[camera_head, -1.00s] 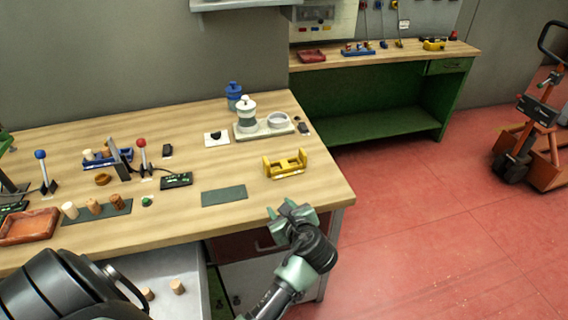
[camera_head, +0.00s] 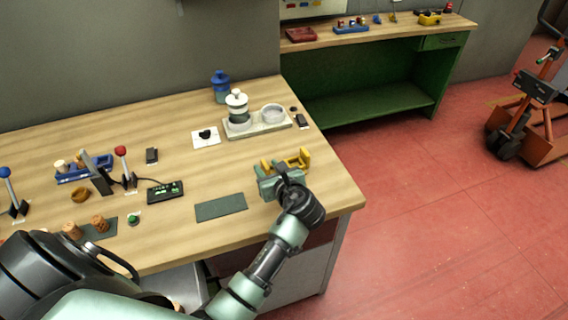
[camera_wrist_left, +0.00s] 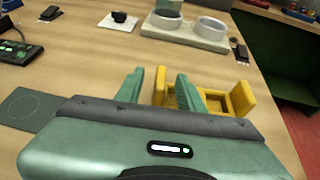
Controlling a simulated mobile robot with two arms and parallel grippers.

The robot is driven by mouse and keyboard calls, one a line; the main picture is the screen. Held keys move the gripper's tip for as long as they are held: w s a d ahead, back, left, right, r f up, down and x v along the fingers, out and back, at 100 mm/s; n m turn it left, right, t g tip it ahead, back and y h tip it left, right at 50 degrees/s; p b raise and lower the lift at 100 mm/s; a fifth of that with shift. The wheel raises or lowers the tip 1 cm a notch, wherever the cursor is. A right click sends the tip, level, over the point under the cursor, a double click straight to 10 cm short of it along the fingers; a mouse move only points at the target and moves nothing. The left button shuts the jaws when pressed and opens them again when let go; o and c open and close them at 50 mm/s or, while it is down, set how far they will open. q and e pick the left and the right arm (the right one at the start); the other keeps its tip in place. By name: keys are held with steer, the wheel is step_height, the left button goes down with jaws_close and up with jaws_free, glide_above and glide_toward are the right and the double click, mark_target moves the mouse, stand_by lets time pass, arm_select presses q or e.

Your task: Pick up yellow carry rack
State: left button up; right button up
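The yellow carry rack (camera_head: 303,158) lies near the right front edge of the wooden workbench, partly hidden behind my left gripper. My left gripper (camera_head: 276,172) is at the rack's left end. In the left wrist view its two green fingers are apart, with one yellow end wall of the rack (camera_wrist_left: 243,98) between or just beyond them; contact cannot be made out. The rack's other end shows to the right of the fingers. My right gripper is not in view.
A dark green mat (camera_head: 220,207) lies left of the rack. A pale tray (camera_head: 262,131) with a white-and-grey container (camera_head: 237,107) stands behind it. A black device with a green display (camera_head: 165,192) lies further left. The bench edge and red floor are at right.

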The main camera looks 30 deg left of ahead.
mark_target(262, 162)
arm_select(q)
steer(key=x, duration=0.5)
steer(key=shift+w+a+f+p, duration=0.2)
steer(key=shift+w+f+p, duration=0.05)
steer(key=shift+f+p, duration=0.1)
jaws_close()
stand_by(1.1)
